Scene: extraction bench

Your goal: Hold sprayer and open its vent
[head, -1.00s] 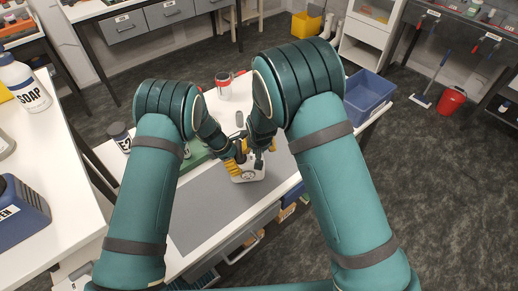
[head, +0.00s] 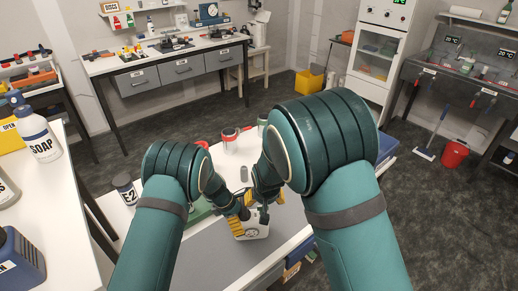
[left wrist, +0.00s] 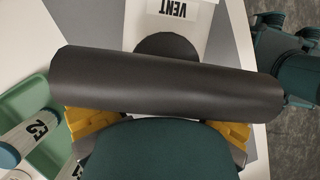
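The sprayer (head: 255,231) is a white body standing on the grey mat. In the left wrist view its white face with the VENT label (left wrist: 173,10) is at the top, partly cut off. A dark cylindrical bar (left wrist: 165,82) crosses in front and a dark round part shows behind it. My left gripper (head: 238,226) has yellow fingers at the sprayer's left side. In the left wrist view its fingers show on both sides, with their tips hidden behind the bar. My right gripper (head: 270,200) is at the sprayer's top and far side, mostly hidden by the arms.
A jar labelled E2 (head: 125,190) stands left of my left arm. A red-topped jar (head: 230,142) stands behind the grippers, and a blue bin (head: 388,146) is at right. The grey mat (head: 205,257) is clear in front.

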